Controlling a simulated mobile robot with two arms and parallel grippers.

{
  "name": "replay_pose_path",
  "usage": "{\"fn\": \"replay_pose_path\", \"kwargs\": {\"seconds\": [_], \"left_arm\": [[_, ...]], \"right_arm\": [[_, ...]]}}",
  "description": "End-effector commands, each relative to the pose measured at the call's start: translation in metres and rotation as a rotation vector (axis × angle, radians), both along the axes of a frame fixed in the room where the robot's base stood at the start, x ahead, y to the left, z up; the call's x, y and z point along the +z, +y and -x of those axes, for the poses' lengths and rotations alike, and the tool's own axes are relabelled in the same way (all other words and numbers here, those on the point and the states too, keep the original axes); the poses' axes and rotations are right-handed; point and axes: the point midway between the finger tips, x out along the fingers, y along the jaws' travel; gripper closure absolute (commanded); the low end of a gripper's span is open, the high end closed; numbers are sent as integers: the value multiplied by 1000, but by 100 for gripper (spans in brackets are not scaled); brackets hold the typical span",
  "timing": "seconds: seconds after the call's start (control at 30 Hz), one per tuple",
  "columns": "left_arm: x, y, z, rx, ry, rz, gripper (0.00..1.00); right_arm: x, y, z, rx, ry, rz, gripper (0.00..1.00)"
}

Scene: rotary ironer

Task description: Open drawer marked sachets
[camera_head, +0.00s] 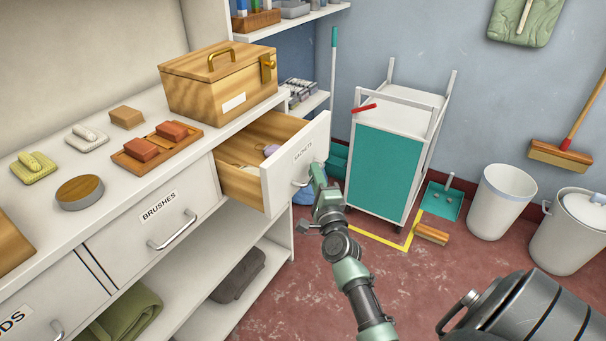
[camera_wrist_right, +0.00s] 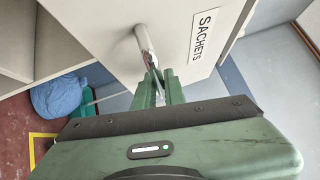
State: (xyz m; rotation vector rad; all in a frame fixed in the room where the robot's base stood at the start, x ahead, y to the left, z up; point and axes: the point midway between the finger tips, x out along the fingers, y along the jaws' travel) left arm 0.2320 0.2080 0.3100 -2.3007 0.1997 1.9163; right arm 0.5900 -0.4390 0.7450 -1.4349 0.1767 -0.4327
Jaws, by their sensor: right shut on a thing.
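The white-fronted drawer marked SACHETS (camera_head: 306,171) stands pulled out of the counter in the head view. Its wooden inside shows, with a purple item and some pale items in it. The SACHETS label (camera_wrist_right: 204,34) also shows in the right wrist view. My right gripper (camera_head: 316,178) is at the drawer front, shut on its metal handle (camera_wrist_right: 144,45). The fingers (camera_wrist_right: 157,88) close around the lower end of the handle in the wrist view. My left gripper is not in view.
The BRUSHES drawer (camera_head: 176,219) beside it is closed. A wooden box (camera_head: 215,85) and a tray with red-brown blocks (camera_head: 128,163) are on the countertop. A teal-fronted trolley (camera_head: 383,172) stands beyond the open drawer. Red floor (camera_head: 300,285) lies clear in front of the counter.

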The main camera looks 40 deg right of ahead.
Motion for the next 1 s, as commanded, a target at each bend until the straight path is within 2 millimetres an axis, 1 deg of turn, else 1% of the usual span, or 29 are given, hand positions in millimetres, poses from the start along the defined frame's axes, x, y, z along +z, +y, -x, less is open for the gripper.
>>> {"fn": "replay_pose_path", "kwargs": {"seconds": [0.03, 0.2, 0.4, 0.6, 0.93, 0.97, 1.0], "left_arm": [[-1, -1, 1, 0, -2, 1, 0], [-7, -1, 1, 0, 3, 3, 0], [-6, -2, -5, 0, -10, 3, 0], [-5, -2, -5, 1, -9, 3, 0], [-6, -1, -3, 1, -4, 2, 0], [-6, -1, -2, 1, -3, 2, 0], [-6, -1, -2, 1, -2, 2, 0]], "right_arm": [[0, -1, 8, 5, 4, 1, 100], [-1, -12, 34, 6, 4, 1, 100], [-1, -20, 54, 5, 3, -1, 100], [-1, -23, 60, 5, 1, -2, 100], [-1, -23, 61, 5, 0, -3, 100], [-1, -23, 61, 5, 0, -3, 81], [-1, -23, 61, 5, 0, -3, 70]]}}
